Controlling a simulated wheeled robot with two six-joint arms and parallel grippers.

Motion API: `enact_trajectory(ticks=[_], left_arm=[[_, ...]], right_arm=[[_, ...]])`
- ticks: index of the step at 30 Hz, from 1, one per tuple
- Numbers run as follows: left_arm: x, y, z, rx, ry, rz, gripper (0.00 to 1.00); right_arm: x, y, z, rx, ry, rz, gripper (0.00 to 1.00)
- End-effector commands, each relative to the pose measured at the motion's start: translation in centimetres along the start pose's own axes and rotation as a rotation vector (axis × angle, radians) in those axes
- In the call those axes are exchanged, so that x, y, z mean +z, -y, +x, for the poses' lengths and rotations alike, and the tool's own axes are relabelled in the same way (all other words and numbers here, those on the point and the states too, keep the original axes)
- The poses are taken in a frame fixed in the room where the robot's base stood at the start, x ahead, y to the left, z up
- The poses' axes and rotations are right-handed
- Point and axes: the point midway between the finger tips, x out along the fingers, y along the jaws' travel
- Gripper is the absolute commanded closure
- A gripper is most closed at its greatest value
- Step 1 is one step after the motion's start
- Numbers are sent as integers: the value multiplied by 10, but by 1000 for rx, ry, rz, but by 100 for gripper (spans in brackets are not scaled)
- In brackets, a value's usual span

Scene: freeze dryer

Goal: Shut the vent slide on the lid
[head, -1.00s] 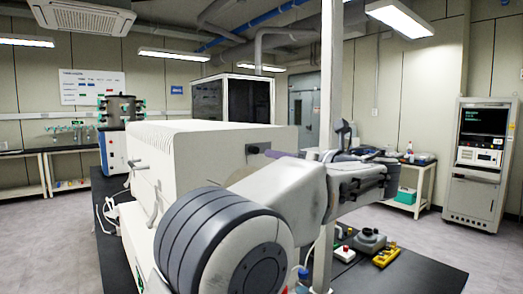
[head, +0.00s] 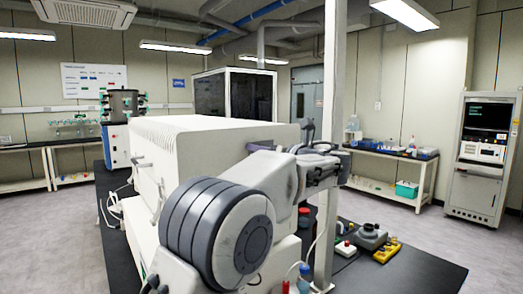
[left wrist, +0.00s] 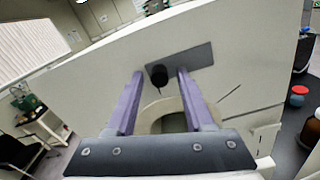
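The vent slide shows in the left wrist view as a black round knob (left wrist: 158,76) on a dark grey plate (left wrist: 196,57), set on the cream face of the lid (left wrist: 240,45). My left gripper (left wrist: 160,73) is open, its purple fingers on either side of the knob, with gaps visible on both sides. I cannot tell how deep the knob sits between them. Below the plate is a round cream ring with a grey-green opening (left wrist: 173,122). In the head view, my left gripper (head: 257,148) is at the right face of the white machine (head: 210,135), and the knob is hidden. My right gripper is not in view.
A pale upright post (head: 329,130) stands beside my arm. A red-capped bottle (left wrist: 298,96) stands right of the lid.

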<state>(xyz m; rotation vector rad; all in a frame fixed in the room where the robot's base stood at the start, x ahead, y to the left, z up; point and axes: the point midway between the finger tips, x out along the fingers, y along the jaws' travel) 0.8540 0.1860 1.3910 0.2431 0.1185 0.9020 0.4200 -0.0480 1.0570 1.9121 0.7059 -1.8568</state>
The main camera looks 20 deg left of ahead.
Motion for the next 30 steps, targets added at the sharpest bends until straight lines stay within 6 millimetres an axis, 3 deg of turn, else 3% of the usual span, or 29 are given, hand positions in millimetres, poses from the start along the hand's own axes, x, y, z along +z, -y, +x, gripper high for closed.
enact_trajectory(ticks=[1, 3, 4, 30], left_arm=[[0, 0, 0, 1, 0, 0, 70], [0, 0, 0, 1, 0, 0, 97], [0, 0, 0, 1, 0, 0, 100], [0, 0, 0, 1, -1, 0, 100]], right_arm=[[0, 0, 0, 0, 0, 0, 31], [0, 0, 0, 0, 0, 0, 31], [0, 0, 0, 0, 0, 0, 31], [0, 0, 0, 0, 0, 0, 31]])
